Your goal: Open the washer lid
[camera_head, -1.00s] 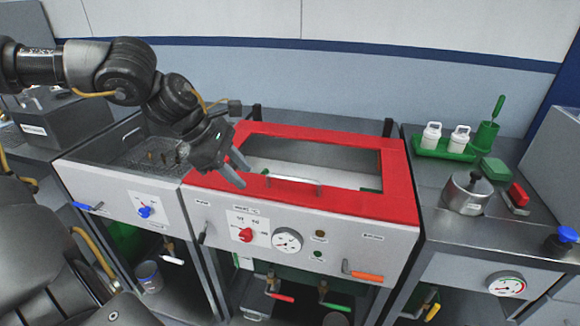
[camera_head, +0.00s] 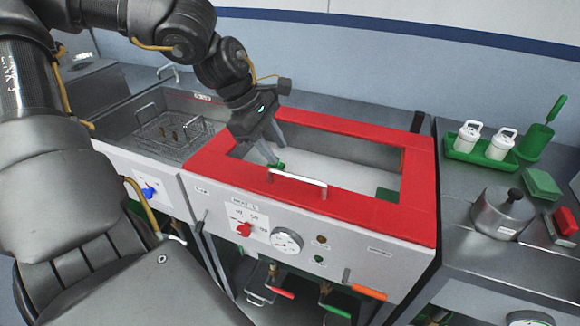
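The washer is the white-fronted unit in the middle, with a red frame-shaped lid (camera_head: 345,208) lying flat on its top. The lid surrounds a large window or opening, with a pale interior showing through. A silver bar handle (camera_head: 298,180) sits along the lid's front edge. My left gripper (camera_head: 282,158) hangs over the left part of the opening, fingers pointing down, behind and left of the handle. Its fingers look apart, with nothing between them, and they do not hold the handle. My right gripper is not in view.
A sink with a wire basket (camera_head: 172,132) is at the left. On the right counter are a green tray (camera_head: 470,150) with white bottles, a steel pot (camera_head: 500,212) and a red-topped block (camera_head: 565,222). The front panel has a gauge (camera_head: 286,240) and an orange lever (camera_head: 368,291).

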